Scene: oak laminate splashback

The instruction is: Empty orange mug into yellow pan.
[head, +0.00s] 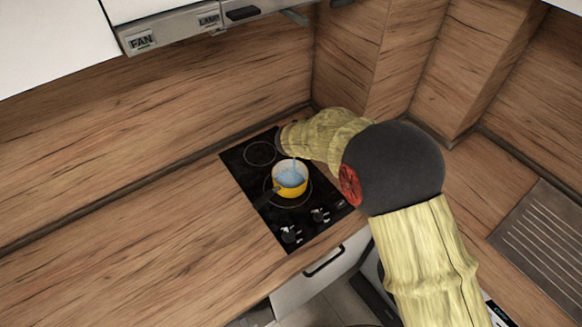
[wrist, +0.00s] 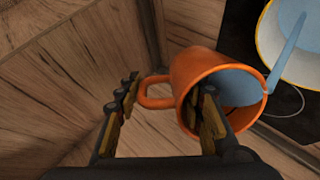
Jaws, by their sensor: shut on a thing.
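The orange mug (wrist: 205,66) is tilted on its side in the wrist view, its mouth towards the yellow pan (wrist: 263,38). Blue liquid shows inside the mug and runs from its rim as a stream (wrist: 290,45) into the pan. My gripper (wrist: 165,100) is shut on the mug, with one finger by the handle side and the other in front of the mug wall. In the head view the yellow pan (head: 291,182) stands on the black cooktop with blue liquid in it. My arm hides the mug and gripper there.
The black cooktop (head: 254,182) has several burners and knobs (head: 291,235) at its front. A wood splashback (head: 150,125) rises behind. The range hood (head: 205,22) hangs above. A ribbed drainboard (head: 548,240) is at the right. The worktop (head: 150,245) left of the cooktop is clear.

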